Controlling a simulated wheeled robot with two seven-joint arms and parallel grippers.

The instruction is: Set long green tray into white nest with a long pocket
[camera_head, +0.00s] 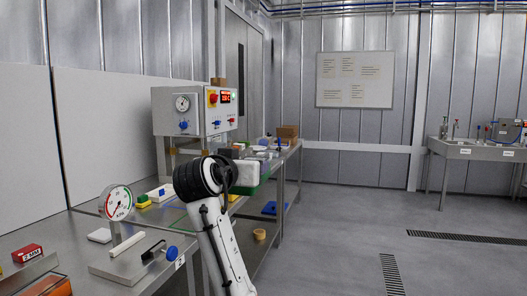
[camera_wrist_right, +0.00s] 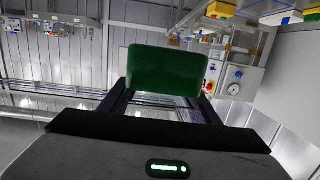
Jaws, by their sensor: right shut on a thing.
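My right arm reaches up from the bottom of the head view, and its gripper (camera_head: 250,172) is held out over the bench side. In the right wrist view the gripper (camera_wrist_right: 164,92) is shut on the green tray (camera_wrist_right: 166,70), which sits between the two dark fingers. In the head view only a green strip of the tray (camera_head: 265,171) shows past the gripper. A white block (camera_head: 160,193) on the bench may be the white nest; its pocket is too small to make out. My left gripper is not in view.
A control box (camera_head: 195,112) with a gauge stands behind the arm. A dial gauge (camera_head: 117,203), a grey plate with a blue knob (camera_head: 135,259) and a red block (camera_head: 27,253) occupy the near bench. Yellow and green blocks (camera_head: 143,201) lie beside the white block. Open floor lies to the right.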

